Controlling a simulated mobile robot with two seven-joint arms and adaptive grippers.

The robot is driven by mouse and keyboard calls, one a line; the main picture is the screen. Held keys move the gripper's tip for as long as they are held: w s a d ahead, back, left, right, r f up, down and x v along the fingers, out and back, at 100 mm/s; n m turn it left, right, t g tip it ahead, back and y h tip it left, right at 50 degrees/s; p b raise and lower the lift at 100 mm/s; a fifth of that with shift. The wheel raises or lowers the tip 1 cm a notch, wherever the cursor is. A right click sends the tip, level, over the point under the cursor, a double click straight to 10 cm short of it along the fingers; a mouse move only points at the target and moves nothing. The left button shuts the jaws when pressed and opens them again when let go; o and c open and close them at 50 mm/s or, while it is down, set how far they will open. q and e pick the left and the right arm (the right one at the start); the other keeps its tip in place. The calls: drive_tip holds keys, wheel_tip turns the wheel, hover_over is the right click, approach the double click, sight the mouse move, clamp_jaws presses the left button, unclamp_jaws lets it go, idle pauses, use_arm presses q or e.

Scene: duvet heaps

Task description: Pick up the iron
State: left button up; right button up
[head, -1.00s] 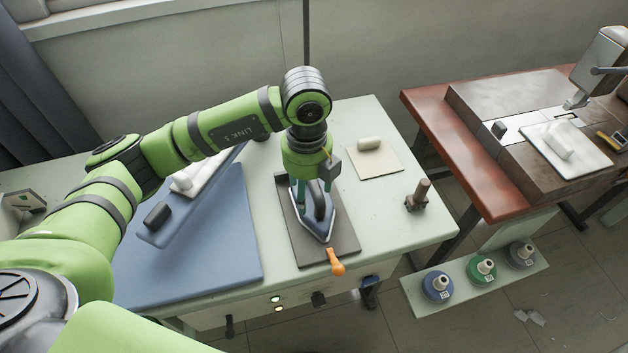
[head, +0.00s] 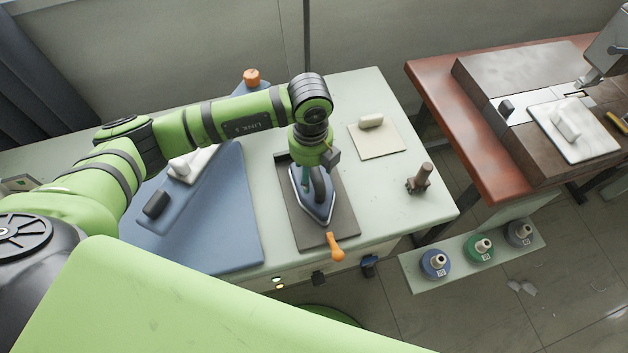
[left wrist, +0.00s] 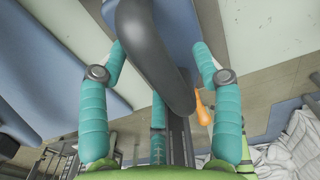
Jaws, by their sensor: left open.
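The iron (head: 325,213) lies on a dark rest plate (head: 342,222) on the pale table, its dark handle uppermost and its pointed end toward the front. My left gripper (head: 314,181) is over the iron's handle, pointing down, and open. In the left wrist view the dark handle (left wrist: 150,50) runs between the teal fingers of my gripper (left wrist: 161,52), with gaps visible on its sides. The blue body of the iron (left wrist: 176,25) shows beneath it. The gripper partly hides the iron's rear in the head view. My right gripper is not in view.
An orange-handled item (head: 335,247) is at the plate's front edge. A blue mat (head: 215,235) lies left, with a narrow blue board on it. A cream pad (head: 378,140) and a brown peg (head: 420,178) are right. The red-brown sewing table (head: 430,105) stands farther right.

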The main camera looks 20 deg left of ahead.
use_arm(q)
drive_tip(key=shift+c, duration=0.8)
clamp_jaws()
drive_tip(key=shift+d+r, duration=0.1)
drive_tip(key=shift+r, duration=0.05)
drive_tip(key=shift+w+r+b, duration=0.15)
drive_tip(key=shift+r+b, duration=0.3)
drive_tip(key=shift+r, duration=0.45)
drive_tip(key=shift+d+r+b, duration=0.15)
drive_tip(key=shift+r+b, duration=0.1)
drive_tip(key=shift+r, duration=0.4)
drive_tip(key=shift+d+r+b, duration=0.15)
drive_tip(key=shift+r+b, duration=0.05)
drive_tip(key=shift+r, duration=0.4)
drive_tip(key=s+d+r+b, duration=0.2)
drive_tip(key=s+d+r, duration=0.2)
drive_tip(key=d, duration=0.6)
drive_tip(key=shift+s+d+r+b, duration=0.15)
drive_tip(key=shift+r+b, duration=0.25)
drive_tip(key=shift+r, duration=0.95)
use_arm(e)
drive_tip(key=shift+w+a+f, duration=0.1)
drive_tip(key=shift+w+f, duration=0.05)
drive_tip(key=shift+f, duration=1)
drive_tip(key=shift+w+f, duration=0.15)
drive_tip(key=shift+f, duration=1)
